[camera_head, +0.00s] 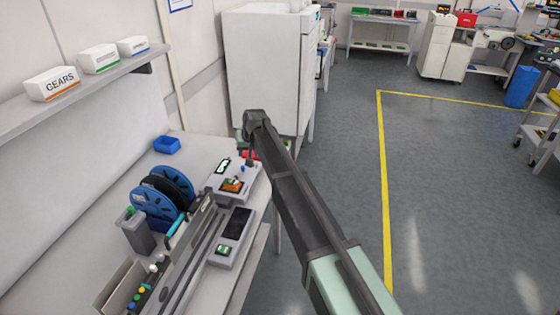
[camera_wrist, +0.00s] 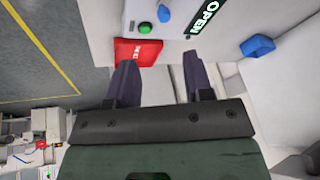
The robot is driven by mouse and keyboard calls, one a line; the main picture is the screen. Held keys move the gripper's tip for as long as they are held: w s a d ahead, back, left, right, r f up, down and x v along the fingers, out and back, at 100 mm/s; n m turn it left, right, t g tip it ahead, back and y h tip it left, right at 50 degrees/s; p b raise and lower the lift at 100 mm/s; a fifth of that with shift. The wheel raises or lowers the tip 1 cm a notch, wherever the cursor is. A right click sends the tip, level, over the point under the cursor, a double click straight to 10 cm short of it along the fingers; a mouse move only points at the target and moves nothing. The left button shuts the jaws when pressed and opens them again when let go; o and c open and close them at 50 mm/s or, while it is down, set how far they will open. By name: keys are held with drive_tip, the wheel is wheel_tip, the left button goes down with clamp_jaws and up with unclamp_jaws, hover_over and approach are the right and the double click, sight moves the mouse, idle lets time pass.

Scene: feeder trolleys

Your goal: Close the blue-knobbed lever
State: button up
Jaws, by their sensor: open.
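The blue knob (camera_wrist: 164,13) of the lever shows near the top edge of the wrist view, beside a sign reading OPEN (camera_wrist: 203,20). In the head view a small blue knob (camera_head: 243,169) stands on the grey device on the bench, next to its lit green display (camera_head: 223,166). My gripper (camera_wrist: 157,65) is open and empty, with its two dark fingers apart. The knob lies beyond the fingertips and is not between them. In the head view the fingers are hard to make out at the far end of my arm.
A green button (camera_wrist: 145,27) and a red box (camera_wrist: 138,50) are near the fingers. A blue bin (camera_head: 166,145) stands at the back of the bench. Blue spools (camera_head: 153,205) stand left of the device.

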sight(243, 167)
drive_tip(key=b+x, duration=0.6)
drive_tip(key=x, duration=0.1)
drive_tip(key=b+x, duration=0.4)
drive_tip(key=shift+s+a+f, duration=0.1)
drive_tip(key=shift+s+a, duration=0.05)
drive_tip(key=shift+a, duration=0.15)
drive_tip(key=shift+r, duration=0.2)
